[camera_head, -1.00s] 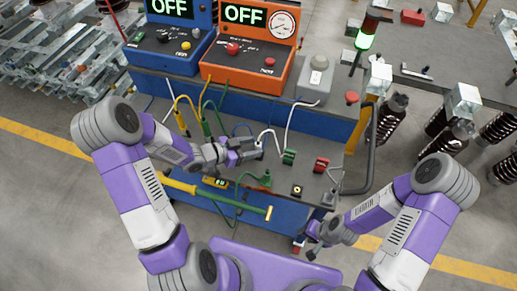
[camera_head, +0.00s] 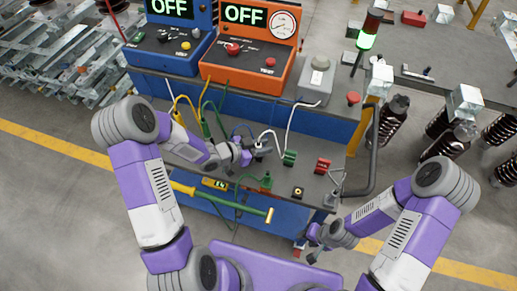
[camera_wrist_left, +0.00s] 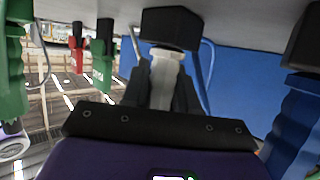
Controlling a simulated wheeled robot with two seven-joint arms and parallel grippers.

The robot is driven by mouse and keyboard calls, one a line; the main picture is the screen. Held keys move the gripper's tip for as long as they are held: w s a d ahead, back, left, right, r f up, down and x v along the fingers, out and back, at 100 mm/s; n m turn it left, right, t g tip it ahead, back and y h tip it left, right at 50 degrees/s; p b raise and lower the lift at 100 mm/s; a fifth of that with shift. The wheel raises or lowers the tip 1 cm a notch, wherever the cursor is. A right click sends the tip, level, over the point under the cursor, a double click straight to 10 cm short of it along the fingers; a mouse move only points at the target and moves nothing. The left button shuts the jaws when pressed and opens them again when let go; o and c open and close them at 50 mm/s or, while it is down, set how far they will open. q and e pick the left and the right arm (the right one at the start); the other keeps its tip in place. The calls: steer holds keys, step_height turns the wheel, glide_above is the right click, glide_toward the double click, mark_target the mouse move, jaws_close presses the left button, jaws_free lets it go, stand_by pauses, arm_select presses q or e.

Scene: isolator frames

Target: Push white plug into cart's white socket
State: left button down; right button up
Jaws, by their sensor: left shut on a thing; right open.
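My left gripper (camera_head: 250,154) is over the cart's grey deck, mostly hidden behind its own wrist in the head view. In the left wrist view its dark fingers (camera_wrist_left: 162,92) are shut on the white plug (camera_wrist_left: 164,72). The plug's far end meets a black block (camera_wrist_left: 170,28) on the deck, which looks like the socket housing. The socket's opening is hidden, so I cannot tell how deep the plug sits. A white cable (camera_head: 273,134) arcs down to the gripper. My right gripper (camera_head: 310,248) is open and empty beside the cart's front right corner.
Green (camera_head: 289,158) and red (camera_head: 322,166) connectors stand right of the left gripper. Yellow and green cables (camera_head: 205,120) rise behind it. Blue (camera_head: 168,42) and orange (camera_head: 248,66) boxes reading OFF stand behind.

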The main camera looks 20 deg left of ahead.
arm_select(q)
step_height(320, 180, up, 10)
steer(key=p, duration=0.3)
stand_by(0.3)
